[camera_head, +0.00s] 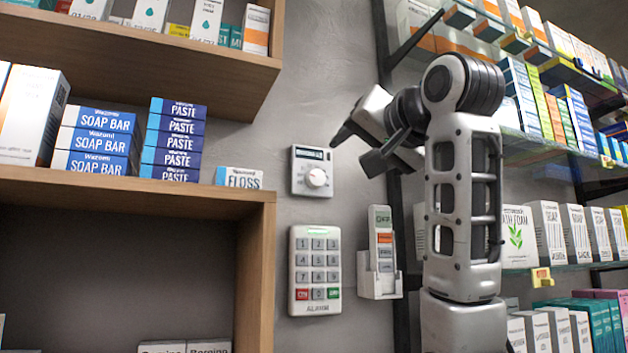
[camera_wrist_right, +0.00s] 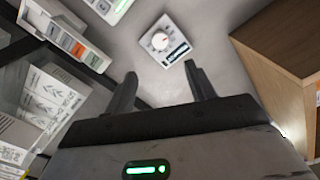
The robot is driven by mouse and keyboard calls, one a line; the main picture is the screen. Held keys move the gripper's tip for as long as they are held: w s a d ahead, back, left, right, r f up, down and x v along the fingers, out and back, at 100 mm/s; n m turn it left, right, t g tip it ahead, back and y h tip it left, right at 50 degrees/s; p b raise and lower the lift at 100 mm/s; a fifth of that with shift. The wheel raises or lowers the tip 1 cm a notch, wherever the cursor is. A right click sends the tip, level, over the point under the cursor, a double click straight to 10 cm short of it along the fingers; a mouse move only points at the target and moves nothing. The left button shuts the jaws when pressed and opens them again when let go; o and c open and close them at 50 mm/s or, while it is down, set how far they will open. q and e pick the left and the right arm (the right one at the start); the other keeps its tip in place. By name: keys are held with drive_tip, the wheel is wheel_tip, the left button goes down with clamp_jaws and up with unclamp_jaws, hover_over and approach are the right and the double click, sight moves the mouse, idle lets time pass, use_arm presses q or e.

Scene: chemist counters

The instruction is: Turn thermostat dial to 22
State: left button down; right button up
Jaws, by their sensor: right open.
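The thermostat (camera_head: 311,171) is a white square unit on the grey wall, with a dark display strip on top and a round white dial (camera_head: 316,178). In the right wrist view the gripper (camera_wrist_right: 160,85) is open and empty, with the thermostat beyond the fingertips and not touched. My left gripper is not in view.
A keypad (camera_head: 315,270) is on the wall below the thermostat, beside a holder with a remote (camera_head: 381,250). A wooden shelf (camera_head: 255,200) with soap, paste and floss boxes stands left. Glass shelves with boxes (camera_head: 545,225) stand right, behind my arm.

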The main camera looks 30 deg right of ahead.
sight(317, 178)
drive_tip(key=w+p, duration=0.1)
drive_tip(key=w, duration=0.3)
drive_tip(key=w+p, duration=0.2)
drive_tip(key=w, duration=0.3)
drive_tip(key=w+d+p, duration=0.1)
drive_tip(key=w+p, duration=0.1)
drive_tip(key=w, duration=0.2)
drive_tip(key=shift+w, duration=0.7)
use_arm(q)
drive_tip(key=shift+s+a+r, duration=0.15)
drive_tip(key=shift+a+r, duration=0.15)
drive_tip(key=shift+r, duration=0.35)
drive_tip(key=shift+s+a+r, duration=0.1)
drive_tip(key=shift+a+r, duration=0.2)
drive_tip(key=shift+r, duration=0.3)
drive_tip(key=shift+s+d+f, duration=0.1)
use_arm(e)
drive_tip(key=shift+a, duration=0.1)
drive_tip(key=c, duration=1)
